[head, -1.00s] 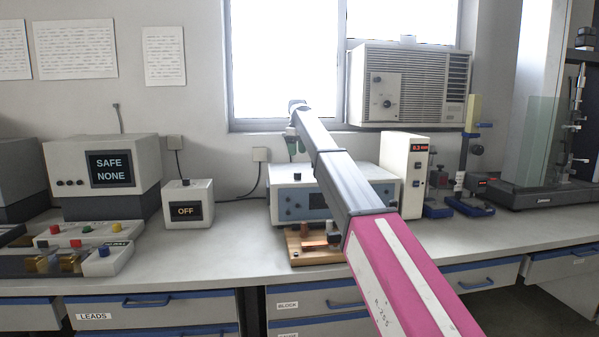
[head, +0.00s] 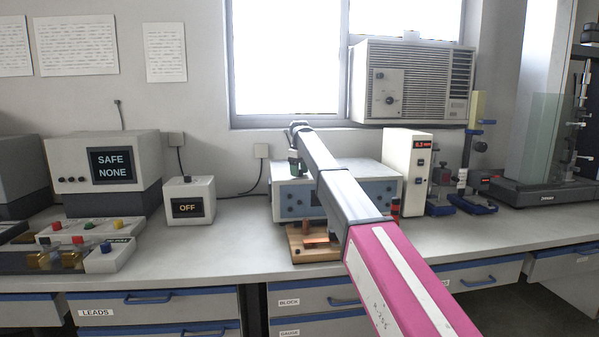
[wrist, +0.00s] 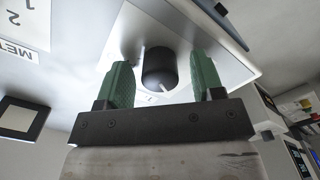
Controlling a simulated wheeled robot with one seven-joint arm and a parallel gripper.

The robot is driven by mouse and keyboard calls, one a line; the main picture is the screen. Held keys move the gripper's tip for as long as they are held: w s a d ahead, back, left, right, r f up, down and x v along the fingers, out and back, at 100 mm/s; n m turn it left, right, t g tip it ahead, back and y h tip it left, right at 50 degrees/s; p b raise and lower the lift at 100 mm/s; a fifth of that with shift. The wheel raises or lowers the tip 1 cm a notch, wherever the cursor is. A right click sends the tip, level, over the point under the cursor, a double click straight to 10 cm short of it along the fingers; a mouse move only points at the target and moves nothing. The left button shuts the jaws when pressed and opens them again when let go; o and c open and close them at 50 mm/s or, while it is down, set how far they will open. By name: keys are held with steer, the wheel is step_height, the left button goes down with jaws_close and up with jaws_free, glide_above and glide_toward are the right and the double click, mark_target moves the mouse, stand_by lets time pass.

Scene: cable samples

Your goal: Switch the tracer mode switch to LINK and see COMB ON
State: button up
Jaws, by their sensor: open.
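A black round knob (wrist: 160,68) with a white pointer line stands on a white surface in the wrist view. My gripper (wrist: 161,62) is open, with one green finger on each side of the knob and visible gaps between. In the head view my gripper (head: 297,165) is low over the top of the grey-blue instrument (head: 290,200), and the knob is hidden there. I cannot read any LINK label. A display unit (head: 111,166) at the left reads SAFE NONE. A small white box (head: 188,201) with a black knob on top reads OFF.
A wooden block fixture (head: 314,246) sits in front of the instrument. A white unit (head: 407,170) with a red readout stands right of it. A panel with coloured buttons (head: 90,242) lies at the left. The bench between the OFF box and the instrument is clear.

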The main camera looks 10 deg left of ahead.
steer(key=c, duration=0.9)
steer(key=shift+m, duration=0.4)
steer(key=m, duration=0.5)
steer(key=shift+m, duration=0.3)
steer(key=m, duration=0.5)
steer(key=shift+m, duration=0.3)
steer(key=o, duration=0.9)
